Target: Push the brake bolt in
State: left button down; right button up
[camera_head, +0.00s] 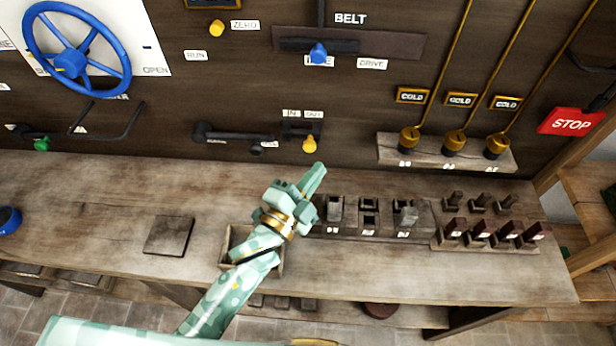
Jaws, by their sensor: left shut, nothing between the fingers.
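The sliding bolt with the yellow knob (309,145) is on the dark panel, under small plates marked IN and OUT. Its knob hangs below the OUT plate, on the right. I take this to be the brake bolt, though no brake label is readable. My left gripper (315,177) is shut and empty. Its fingertips point up and right, just below the yellow knob in the picture; a gap shows between them. My right gripper is not in view.
A dark lever (235,135) is left of the bolt. The belt slider's blue knob (318,54) is above it. A blue handwheel (72,62) is at upper left. Blocks and small switches (480,232) line the bench at right. A STOP sign (571,122) is far right.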

pick_arm(q)
jog(key=w, duration=0.6)
jog(key=shift+w+a+f+b, duration=0.2)
jog(key=shift+f+b, duration=0.1)
jog(key=shift+f, duration=0.15)
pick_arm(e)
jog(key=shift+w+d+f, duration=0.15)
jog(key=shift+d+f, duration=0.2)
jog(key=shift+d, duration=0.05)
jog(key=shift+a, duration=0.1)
pick_arm(q)
jog(key=a+p, duration=0.1)
jog(key=a, duration=0.3)
jog(key=shift+a, duration=0.25)
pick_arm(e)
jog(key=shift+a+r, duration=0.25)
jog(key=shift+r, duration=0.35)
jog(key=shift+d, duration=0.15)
